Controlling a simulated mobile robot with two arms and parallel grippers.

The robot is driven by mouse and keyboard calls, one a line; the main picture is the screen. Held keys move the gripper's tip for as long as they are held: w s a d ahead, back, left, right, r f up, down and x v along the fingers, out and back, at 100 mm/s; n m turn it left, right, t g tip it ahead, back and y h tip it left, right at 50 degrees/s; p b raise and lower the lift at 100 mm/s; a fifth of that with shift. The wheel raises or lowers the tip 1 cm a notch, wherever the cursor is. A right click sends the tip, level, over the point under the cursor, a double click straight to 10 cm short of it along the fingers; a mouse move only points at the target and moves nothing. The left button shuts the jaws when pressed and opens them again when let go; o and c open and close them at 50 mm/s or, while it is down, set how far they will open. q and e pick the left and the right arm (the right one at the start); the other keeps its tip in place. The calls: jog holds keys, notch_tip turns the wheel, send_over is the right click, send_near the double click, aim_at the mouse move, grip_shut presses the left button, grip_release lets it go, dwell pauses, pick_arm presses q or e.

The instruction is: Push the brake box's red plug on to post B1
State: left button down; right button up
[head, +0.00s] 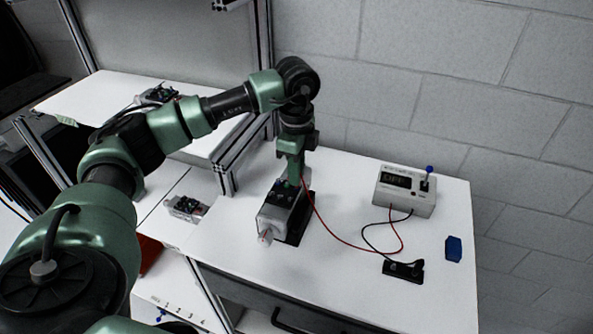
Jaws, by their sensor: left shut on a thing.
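The brake box (406,190) is a pale box with a dark display, standing at the back right of the white table. Its red lead (335,236) runs in a loop to my left gripper (294,181). My left gripper points down and is shut on the red plug, which the fingers mostly hide. It is at the top of the grey servo motor (275,217), over the dark terminal area (284,193). Post B1 is too small to make out, and I cannot tell whether the plug touches it. My right gripper is not in view.
A black lead (377,246) runs from the box to a black holder (403,270) at the front right. A blue block (453,248) lies near the right edge. A metal frame post (225,165) stands left of the motor.

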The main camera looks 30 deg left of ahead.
pick_arm(q)
jog(key=shift+f, duration=0.2)
jog(key=c, duration=1.3)
grip_release()
jog(key=shift+c, duration=0.2)
jog(key=shift+r+p, duration=2.3)
jog(key=shift+r, duration=1.3)
jog(key=shift+f, duration=0.1)
